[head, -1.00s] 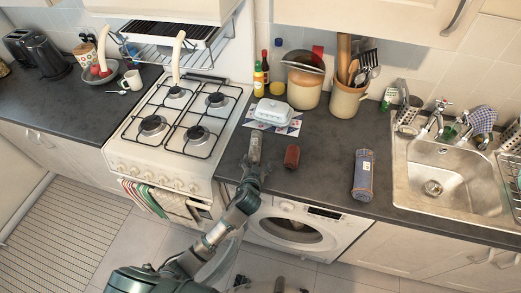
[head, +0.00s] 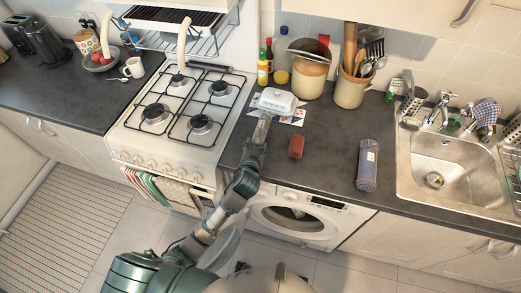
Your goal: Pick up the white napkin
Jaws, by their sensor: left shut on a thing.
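A narrow, pale grey-white item, which looks like the rolled white napkin (head: 262,128), is in the jaws of my left gripper (head: 256,142). The gripper is shut on it, above the counter's front part and just in front of the white butter dish (head: 277,101). The gripper's fingers and wrist hide the napkin's near end. I cannot tell exactly how high it is above the counter. My right gripper is not in view.
A red roll (head: 296,147) lies right of the gripper, and a blue rolled cloth (head: 367,165) further right. The butter dish stands on a patterned mat (head: 293,117). The stove (head: 181,135) is left, the sink (head: 445,168) right. Counter between the rolls is clear.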

